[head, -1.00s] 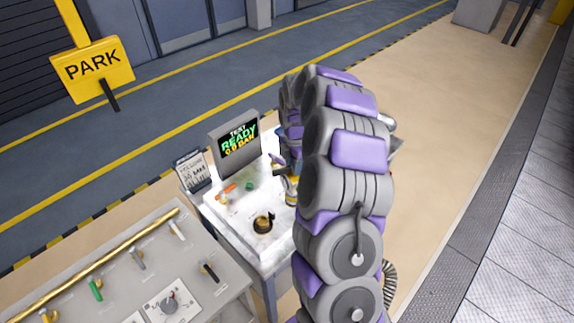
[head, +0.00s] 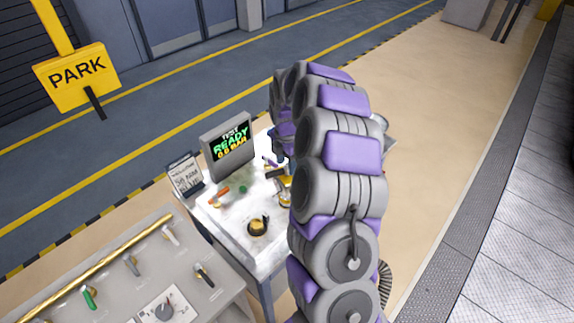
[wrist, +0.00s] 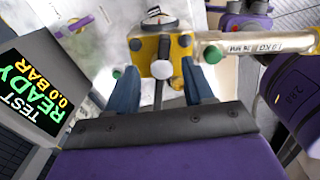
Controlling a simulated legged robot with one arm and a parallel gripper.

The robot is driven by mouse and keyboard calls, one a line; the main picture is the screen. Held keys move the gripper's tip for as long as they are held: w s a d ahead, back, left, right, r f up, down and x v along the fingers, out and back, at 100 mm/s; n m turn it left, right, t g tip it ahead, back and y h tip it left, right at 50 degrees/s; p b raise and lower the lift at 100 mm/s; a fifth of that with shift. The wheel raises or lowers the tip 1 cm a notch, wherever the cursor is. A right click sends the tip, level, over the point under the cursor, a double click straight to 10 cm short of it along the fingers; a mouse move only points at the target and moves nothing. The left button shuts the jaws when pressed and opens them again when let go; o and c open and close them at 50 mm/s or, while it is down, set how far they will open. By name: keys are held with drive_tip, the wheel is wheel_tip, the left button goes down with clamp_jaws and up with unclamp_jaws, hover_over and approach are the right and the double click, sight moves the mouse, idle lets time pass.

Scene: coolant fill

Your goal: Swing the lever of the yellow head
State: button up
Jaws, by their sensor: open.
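The yellow head (wrist: 172,52) is ahead of my gripper in the wrist view, with a round gauge above it. A white ball (wrist: 160,69) on a dark stem shows in front of it, between my fingers. A pale lettered bar (wrist: 255,43) runs right from the head; I cannot tell which part is the lever. My gripper (wrist: 161,79) is open, one blue finger on each side of the stem. I cannot tell whether either finger touches it. In the head view, yellow parts (head: 286,181) show beside my arm, which hides most of the gripper.
A screen reading READY 0.0 BAR (head: 228,146) stands on the white bench (head: 225,215), left of the head. A small sign (head: 185,175) stands left of it. A grey panel (head: 115,250) with several handles is nearer. Open floor lies right of my arm.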

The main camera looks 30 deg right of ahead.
wheel_tip(320, 180, up, 16)
drive_tip(key=shift+d+f+p, duration=0.25)
drive_tip(key=shift+d+p, duration=0.1)
idle(0.4)
drive_tip(key=s+a+m+b, duration=0.4)
drive_tip(key=s+a+m, duration=0.3)
drive_tip(key=s+a, duration=0.8)
drive_tip(key=s+a+f+m+b, duration=0.1)
drive_tip(key=s+f+m, duration=0.2)
drive_tip(key=s, duration=0.5)
drive_tip(key=s+a+f+m+g+b, duration=0.1)
drive_tip(key=s+a+f+m, duration=0.1)
drive_tip(key=s+m, duration=0.3)
drive_tip(key=s+a+f+m+b, duration=0.1)
drive_tip(key=s+f+m, duration=0.3)
drive_tip(key=s, duration=0.6)
drive_tip(key=shift+s+a+f+m+g+b, duration=0.15)
drive_tip(key=shift+s+f+m+g+b, duration=0.2)
drive_tip(key=shift+b, duration=0.2)
drive_tip(key=shift+w+r, duration=0.1)
